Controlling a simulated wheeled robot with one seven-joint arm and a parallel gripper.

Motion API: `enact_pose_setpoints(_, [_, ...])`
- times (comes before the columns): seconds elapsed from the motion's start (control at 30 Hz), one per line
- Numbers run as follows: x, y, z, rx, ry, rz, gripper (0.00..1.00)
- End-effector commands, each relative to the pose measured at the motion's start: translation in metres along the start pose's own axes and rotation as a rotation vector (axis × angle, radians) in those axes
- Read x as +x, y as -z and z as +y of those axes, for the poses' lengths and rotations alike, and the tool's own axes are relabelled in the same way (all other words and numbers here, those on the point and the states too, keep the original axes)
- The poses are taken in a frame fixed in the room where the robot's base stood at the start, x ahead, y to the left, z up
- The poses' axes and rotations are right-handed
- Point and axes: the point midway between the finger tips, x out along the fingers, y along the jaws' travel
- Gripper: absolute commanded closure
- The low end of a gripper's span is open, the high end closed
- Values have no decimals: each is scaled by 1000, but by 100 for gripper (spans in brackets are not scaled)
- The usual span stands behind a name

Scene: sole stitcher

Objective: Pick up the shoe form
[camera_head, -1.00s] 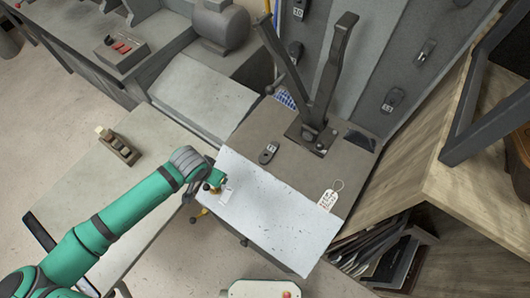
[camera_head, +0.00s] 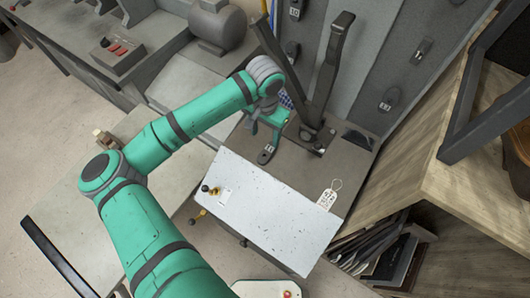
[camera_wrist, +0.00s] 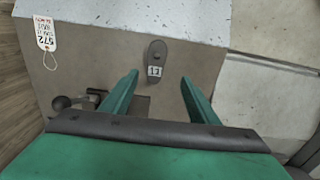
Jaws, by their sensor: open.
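The shoe form (camera_head: 266,156) is a small dark sole-shaped piece with a white number label. It lies on the brown-grey top of the machine table (camera_head: 222,139), just behind the pale speckled plate (camera_head: 265,215). In the wrist view the shoe form (camera_wrist: 157,50) lies flat, beyond the fingertips and roughly centred between them. My gripper (camera_head: 266,124) hangs over the table just behind the form. In the wrist view my gripper (camera_wrist: 160,77) shows two teal fingers spread apart with nothing between them.
A tall dark lever (camera_head: 325,80) stands upright on the table close to my gripper's right. A paper tag (camera_head: 328,199) lies at the plate's right edge. Several similar forms (camera_head: 389,98) hang on the grey panel behind. A wooden shelf (camera_head: 440,190) stands at right.

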Motion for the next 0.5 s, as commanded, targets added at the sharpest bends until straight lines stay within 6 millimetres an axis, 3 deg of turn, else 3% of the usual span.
enact_pose_setpoints(0.2, [33,2,5,8,-3,-1,45])
enact_pose_setpoints(0.5, [55,-2,2,0,-1,0,45])
